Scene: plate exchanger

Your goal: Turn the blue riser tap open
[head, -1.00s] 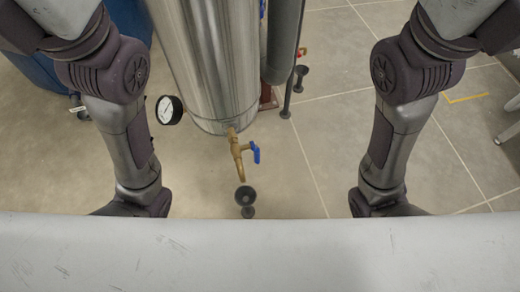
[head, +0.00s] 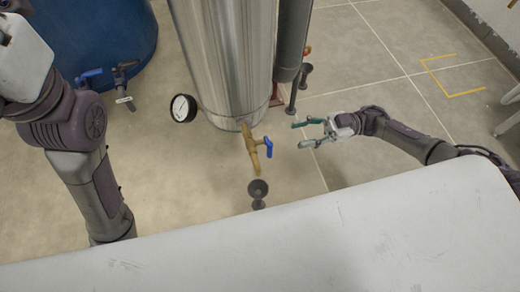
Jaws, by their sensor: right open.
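A brass tap (head: 254,155) with a blue handle (head: 268,147) comes out low on the front of the steel cylinder (head: 225,65). My right gripper (head: 297,135) is just to the right of this blue handle, open and empty, its fingers pointing left towards it. I see a gap between the fingertips and the handle in the picture. A second blue handle (head: 90,73) is on a tap at the blue tank on the left. My left arm comes in from the left; its gripper is hidden below the picture's white front surface.
A round gauge (head: 183,108) sticks out left of the cylinder. A black funnel-like drain (head: 258,189) stands below the brass tap. A grey pipe (head: 292,40) and another black drain (head: 306,69) are behind on the right. The blue tank (head: 90,40) fills the upper left.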

